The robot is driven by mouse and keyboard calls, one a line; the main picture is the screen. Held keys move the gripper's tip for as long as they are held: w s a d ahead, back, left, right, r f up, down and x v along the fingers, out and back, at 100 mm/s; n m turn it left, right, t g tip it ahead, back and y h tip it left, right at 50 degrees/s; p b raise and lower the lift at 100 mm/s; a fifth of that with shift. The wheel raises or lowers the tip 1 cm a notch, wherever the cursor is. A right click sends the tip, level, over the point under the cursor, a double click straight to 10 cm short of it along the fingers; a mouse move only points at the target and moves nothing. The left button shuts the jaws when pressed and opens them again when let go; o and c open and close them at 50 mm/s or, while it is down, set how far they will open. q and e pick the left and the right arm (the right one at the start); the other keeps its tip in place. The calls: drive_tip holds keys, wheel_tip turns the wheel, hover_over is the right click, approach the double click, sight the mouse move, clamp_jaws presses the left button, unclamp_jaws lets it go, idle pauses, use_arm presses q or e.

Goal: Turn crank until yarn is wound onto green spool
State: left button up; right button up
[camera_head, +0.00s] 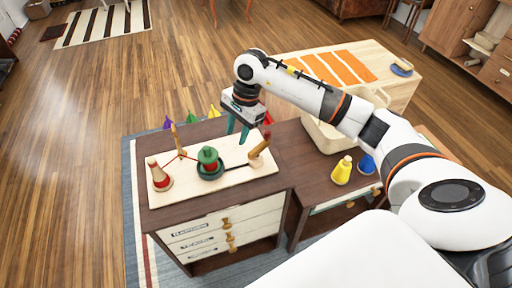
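The green spool (208,155) stands on a pale board (225,185) on the dark cabinet, with a band of red yarn around its lower part. A wooden spool (160,178) with red yarn stands to its left. A thin red strand (175,159) shows between the wooden spool, an upright wooden guide (176,139) and the green spool. The crank (259,150) is at the board's right, its wooden handle tilted. My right gripper (238,132) points down just behind and left of the crank handle, its teal fingers apart and apparently empty. My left gripper is out of view.
Several coloured cones stand behind the board. Yellow (342,171) and blue (367,164) cones stand on the lower surface at right, near a cream bin (325,138). Labelled drawers (228,229) face front. Wooden floor (75,150) at left is free.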

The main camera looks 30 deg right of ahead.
sight(256, 149)
drive_tip(key=d+r+h, duration=0.1)
drive_tip(key=d+h, duration=0.2)
drive_tip(key=d, duration=0.3)
drive_tip(key=shift+g, duration=0.3)
wheel_tip(256, 149, down, 11)
drive_tip(key=shift+s+a+f+p, duration=0.1)
drive_tip(key=shift+f+p, duration=0.1)
drive_tip(key=shift+p, duration=0.75)
clamp_jaws()
